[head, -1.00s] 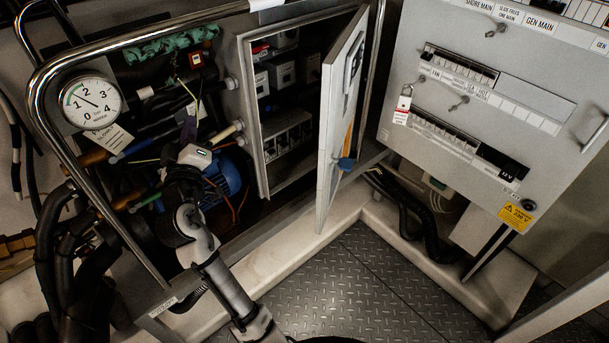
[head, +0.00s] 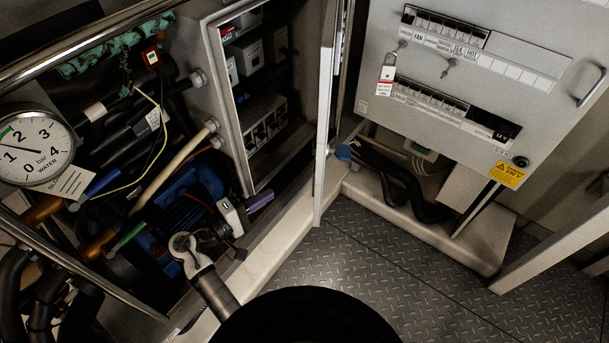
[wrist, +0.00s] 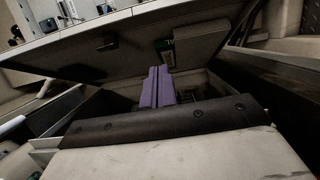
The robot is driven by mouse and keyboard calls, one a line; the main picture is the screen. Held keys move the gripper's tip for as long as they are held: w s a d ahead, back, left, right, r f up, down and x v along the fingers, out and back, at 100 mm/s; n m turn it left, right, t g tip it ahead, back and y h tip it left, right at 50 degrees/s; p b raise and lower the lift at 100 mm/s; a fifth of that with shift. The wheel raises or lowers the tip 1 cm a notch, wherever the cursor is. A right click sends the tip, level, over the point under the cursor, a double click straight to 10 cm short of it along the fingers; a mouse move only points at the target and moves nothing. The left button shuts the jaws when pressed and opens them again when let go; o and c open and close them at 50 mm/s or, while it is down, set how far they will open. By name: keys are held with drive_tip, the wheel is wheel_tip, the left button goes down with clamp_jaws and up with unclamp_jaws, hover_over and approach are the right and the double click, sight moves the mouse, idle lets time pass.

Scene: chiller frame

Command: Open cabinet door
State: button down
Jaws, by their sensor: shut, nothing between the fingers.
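The grey cabinet (head: 222,100) stands open in the head view, with electrical units showing inside. Its door (head: 325,130) is swung out and seen nearly edge-on, right of the opening. A blue knob (head: 343,152) shows beside the door's lower part. My gripper (head: 262,199) is shut and empty, with purple fingers pointing right, at the cabinet's lower front, left of the door edge and apart from it in the picture. In the wrist view the shut purple fingers (wrist: 157,86) lie below a dark panel with a pale edge; contact cannot be told.
A chrome rail (head: 90,45) and a pressure gauge (head: 35,147) are at left, with hoses and a blue motor (head: 190,200). A grey switch panel (head: 460,100) stands at right with black cables (head: 400,185) below. The chequered floor (head: 370,260) is clear in front.

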sight(316, 181)
drive_tip(key=s+d+p+x, duration=0.2)
drive_tip(key=p+x, duration=0.2)
drive_tip(key=x, duration=0.8)
drive_tip(key=shift+s+d, duration=0.1)
drive_tip(key=shift+s+d, duration=0.15)
drive_tip(key=shift+d, duration=0.4)
drive_tip(key=w+d+t+y, duration=0.1)
drive_tip(key=w+d, duration=0.2)
drive_tip(key=d, duration=1)
drive_tip(key=w+d+n, duration=0.1)
drive_tip(key=w+d, duration=0.3)
drive_tip(key=d, duration=0.9)
drive_tip(key=shift+d+n+t+y, duration=0.3)
drive_tip(key=shift+d+t+y, duration=0.05)
drive_tip(key=shift+t+y, duration=0.05)
